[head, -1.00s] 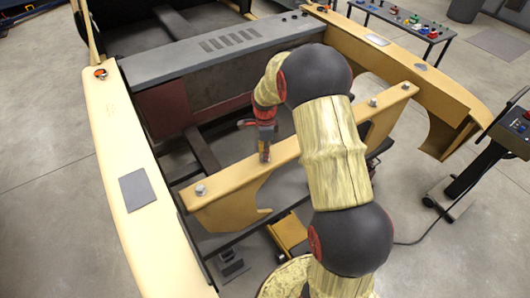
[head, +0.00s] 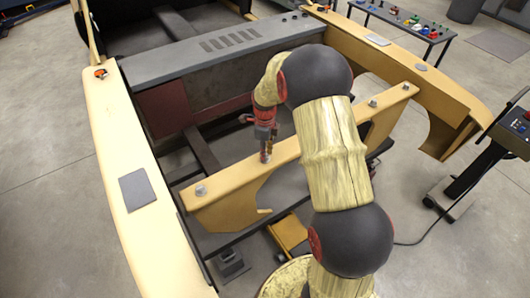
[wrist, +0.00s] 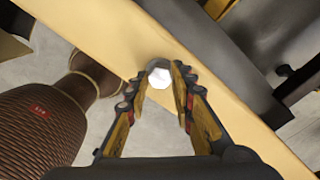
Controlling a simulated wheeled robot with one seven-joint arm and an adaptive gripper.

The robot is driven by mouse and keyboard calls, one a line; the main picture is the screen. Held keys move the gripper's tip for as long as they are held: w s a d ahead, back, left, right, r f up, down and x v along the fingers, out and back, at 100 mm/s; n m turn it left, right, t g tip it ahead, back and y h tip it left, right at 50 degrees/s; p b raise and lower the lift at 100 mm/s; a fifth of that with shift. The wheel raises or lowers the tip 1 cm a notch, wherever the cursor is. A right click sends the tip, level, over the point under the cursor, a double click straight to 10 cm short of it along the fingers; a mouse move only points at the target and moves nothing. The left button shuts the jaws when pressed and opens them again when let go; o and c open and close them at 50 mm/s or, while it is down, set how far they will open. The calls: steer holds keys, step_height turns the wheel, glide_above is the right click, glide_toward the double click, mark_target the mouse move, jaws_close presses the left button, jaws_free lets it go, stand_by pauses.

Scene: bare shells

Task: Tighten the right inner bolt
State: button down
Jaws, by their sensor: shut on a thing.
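A tan crossbeam (head: 230,181) carries several silver bolts along its top. One bolt (head: 201,190) is near its left end, and two more, an inner one (head: 372,102) and an outer one (head: 406,86), are toward its right end. My gripper (head: 266,150) points down onto the beam between the left-end bolt and the middle. In the wrist view, my gripper (wrist: 169,80) has its fingertips closed around a pale hex bolt head (wrist: 160,77) on the beam. In the head view the fingers mostly hide this gripped bolt.
Tan side rails (head: 113,130) and a grey cross member (head: 215,47) frame the beam. A black tool table (head: 400,22) with small coloured parts stands at the back right. A console on a stand (head: 465,175) is at the right. Floor left of the frame is clear.

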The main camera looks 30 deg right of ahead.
steer(key=shift+w+d+r, duration=0.1)
steer(key=shift+w+r, duration=0.15)
steer(key=shift+r, duration=0.05)
steer(key=c, duration=1.9)
jaws_free()
steer(key=o, duration=0.4)
steer(key=shift+s+f, duration=0.2)
steer(key=shift+f, duration=0.05)
step_height(320, 180, up, 12)
